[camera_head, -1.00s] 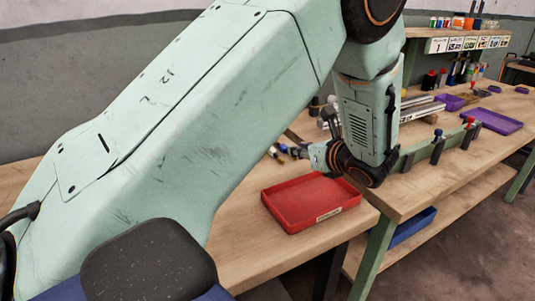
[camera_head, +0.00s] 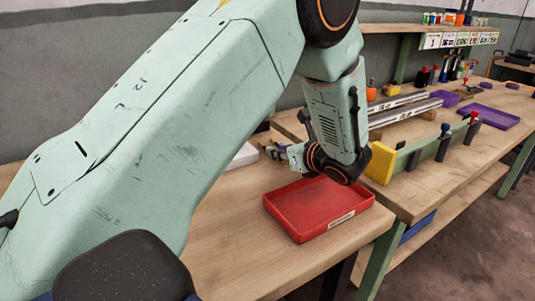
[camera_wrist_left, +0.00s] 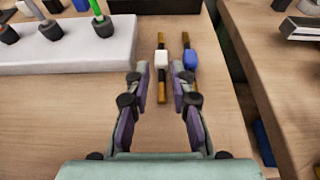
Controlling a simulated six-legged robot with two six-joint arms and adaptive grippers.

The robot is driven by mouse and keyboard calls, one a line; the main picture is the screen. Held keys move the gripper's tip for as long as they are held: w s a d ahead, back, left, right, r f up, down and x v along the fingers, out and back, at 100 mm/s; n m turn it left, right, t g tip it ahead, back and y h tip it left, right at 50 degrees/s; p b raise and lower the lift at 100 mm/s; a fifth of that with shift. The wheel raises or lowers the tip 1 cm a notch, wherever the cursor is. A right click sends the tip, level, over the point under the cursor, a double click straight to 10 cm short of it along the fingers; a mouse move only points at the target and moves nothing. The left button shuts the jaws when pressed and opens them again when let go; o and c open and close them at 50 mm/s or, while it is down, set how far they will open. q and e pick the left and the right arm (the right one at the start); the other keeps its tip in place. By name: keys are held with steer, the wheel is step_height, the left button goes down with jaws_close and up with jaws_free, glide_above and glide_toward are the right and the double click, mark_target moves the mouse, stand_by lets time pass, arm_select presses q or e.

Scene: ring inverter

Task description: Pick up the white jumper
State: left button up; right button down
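The white jumper (camera_wrist_left: 162,57) is a small white block on a thin brass-and-dark rod lying on the wooden bench. A similar rod with a blue block (camera_wrist_left: 190,58) lies close beside it on the right. My left gripper (camera_wrist_left: 159,70) is open and empty, with its two fingers pointing toward the rods. The white jumper lies just beyond the fingertips, roughly between their lines; the exact gap is unclear. In the head view my left gripper (camera_head: 292,157) is above the bench behind the red tray, and the white jumper cannot be made out there. My right gripper is not in view.
A white holder (camera_wrist_left: 85,48) with several coloured-handled tools stands left of the rods. A red tray (camera_head: 318,212) sits on the near bench. A yellow block (camera_head: 381,163) and a green rail (camera_head: 424,152) are right of my arm. The bench edge is right of the rods.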

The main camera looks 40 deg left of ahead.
arm_select(q)
steer(key=shift+b+x, duration=0.4)
steer(key=shift+x, duration=1.95)
steer(key=shift+w+d+r, duration=0.1)
steer(key=shift+d+r, duration=0.05)
steer(key=shift+d, duration=0.1)
steer(key=shift+c, duration=1.1)
steer(key=shift+a, duration=0.15)
jaws_close()
